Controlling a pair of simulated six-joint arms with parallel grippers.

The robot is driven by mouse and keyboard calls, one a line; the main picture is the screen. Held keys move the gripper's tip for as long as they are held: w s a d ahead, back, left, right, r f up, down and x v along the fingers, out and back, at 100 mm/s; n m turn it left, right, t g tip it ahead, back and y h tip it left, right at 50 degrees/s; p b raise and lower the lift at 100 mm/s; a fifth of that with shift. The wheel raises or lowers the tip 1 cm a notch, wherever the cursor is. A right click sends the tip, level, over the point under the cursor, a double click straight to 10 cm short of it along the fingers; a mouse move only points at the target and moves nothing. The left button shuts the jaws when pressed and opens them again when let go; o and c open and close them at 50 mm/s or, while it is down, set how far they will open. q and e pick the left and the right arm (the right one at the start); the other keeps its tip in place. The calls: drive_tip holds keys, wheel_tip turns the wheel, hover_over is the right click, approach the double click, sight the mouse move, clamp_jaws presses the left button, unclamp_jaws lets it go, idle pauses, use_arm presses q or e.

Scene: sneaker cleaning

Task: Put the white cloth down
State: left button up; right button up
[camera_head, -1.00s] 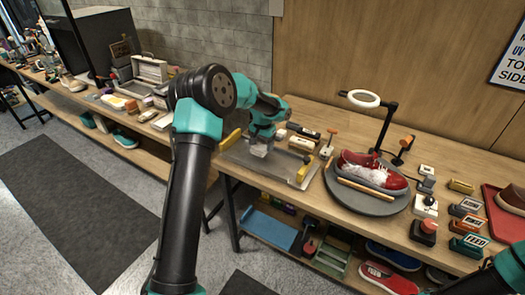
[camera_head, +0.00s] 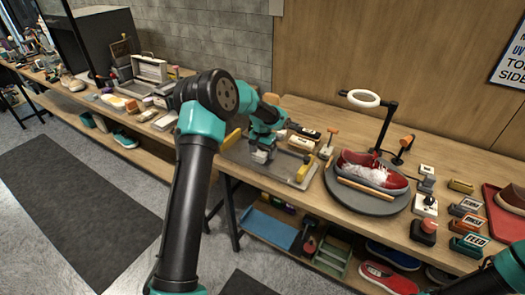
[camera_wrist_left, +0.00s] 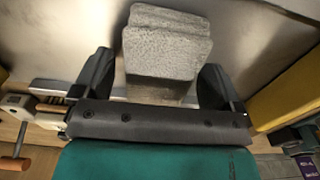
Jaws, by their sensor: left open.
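The white cloth looks like a thick, folded, greyish-white pad (camera_wrist_left: 165,48) in the left wrist view. It appears to lie on the metal tray (camera_wrist_left: 50,60); the head view shows a small pale part of it (camera_head: 261,156) under my left gripper. My left gripper (camera_head: 263,143) is low over the tray. Its jaws are open, with one dark finger on each side of the cloth and visible gaps between. Only part of my right arm shows at the lower right edge of the head view; its gripper is out of frame.
Yellow-handled tools (camera_head: 304,169) lie at the tray's right side. Right of it, a red sneaker (camera_head: 392,180) with white laces sits on a round grey turntable (camera_head: 368,205) under a ring lamp (camera_head: 363,98). Labelled blocks (camera_head: 471,226) stand further right.

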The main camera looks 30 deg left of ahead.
sight(262, 150)
use_arm(q)
drive_tip(key=shift+r, duration=0.1)
wheel_tip(262, 150, up, 12)
idle(0.7)
idle(0.6)
